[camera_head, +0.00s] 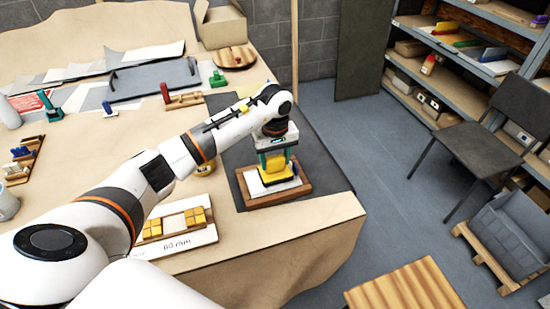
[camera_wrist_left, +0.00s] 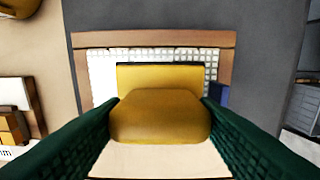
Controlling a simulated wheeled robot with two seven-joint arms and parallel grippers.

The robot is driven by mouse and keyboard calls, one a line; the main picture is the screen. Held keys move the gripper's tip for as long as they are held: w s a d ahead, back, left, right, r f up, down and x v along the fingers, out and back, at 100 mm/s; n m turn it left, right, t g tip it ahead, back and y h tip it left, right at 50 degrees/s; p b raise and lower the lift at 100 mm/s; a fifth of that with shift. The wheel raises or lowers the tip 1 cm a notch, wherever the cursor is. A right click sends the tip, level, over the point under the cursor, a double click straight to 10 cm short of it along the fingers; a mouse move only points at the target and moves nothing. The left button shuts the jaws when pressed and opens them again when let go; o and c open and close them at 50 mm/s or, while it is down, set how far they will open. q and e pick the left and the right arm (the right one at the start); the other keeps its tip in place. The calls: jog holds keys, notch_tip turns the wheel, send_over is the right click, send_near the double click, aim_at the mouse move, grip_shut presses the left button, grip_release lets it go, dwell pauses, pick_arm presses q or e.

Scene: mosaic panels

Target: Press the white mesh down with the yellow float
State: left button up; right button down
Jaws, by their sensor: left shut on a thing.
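The yellow float (camera_head: 276,166) is in my left gripper (camera_head: 275,158), over the wooden-framed panel (camera_head: 268,200). In the left wrist view the float (camera_wrist_left: 160,115) sits between the two dark green fingers, which are shut on it. Beyond it, the white mesh (camera_wrist_left: 102,75) with its grid of small squares shows along the back and sides inside the wooden frame (camera_wrist_left: 150,39). The float hides the middle of the mesh. I cannot tell whether its underside touches the mesh. A smooth pale area (camera_wrist_left: 160,162) lies at the near side. My right gripper is not in view.
The panel lies on a dark grey mat (camera_head: 235,180) near the table's right edge. A white board with yellow tiles (camera_head: 187,222) is to its left. A dark blue piece (camera_wrist_left: 220,94) touches the panel's right side.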

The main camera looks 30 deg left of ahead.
pick_arm(q)
jog(key=shift+f+b, duration=0.4)
jog(key=shift+f, duration=0.05)
dwell(0.3)
jog(key=shift+s+f+b, duration=0.15)
jog(key=shift+f+b, duration=0.05)
jog(key=shift+b, duration=0.1)
dwell(1.4)
jog(key=shift+r+p, duration=0.65)
jog(key=shift+r, duration=0.55)
jog(key=shift+r+p, duration=1.05)
jog(key=shift+r, duration=1.4)
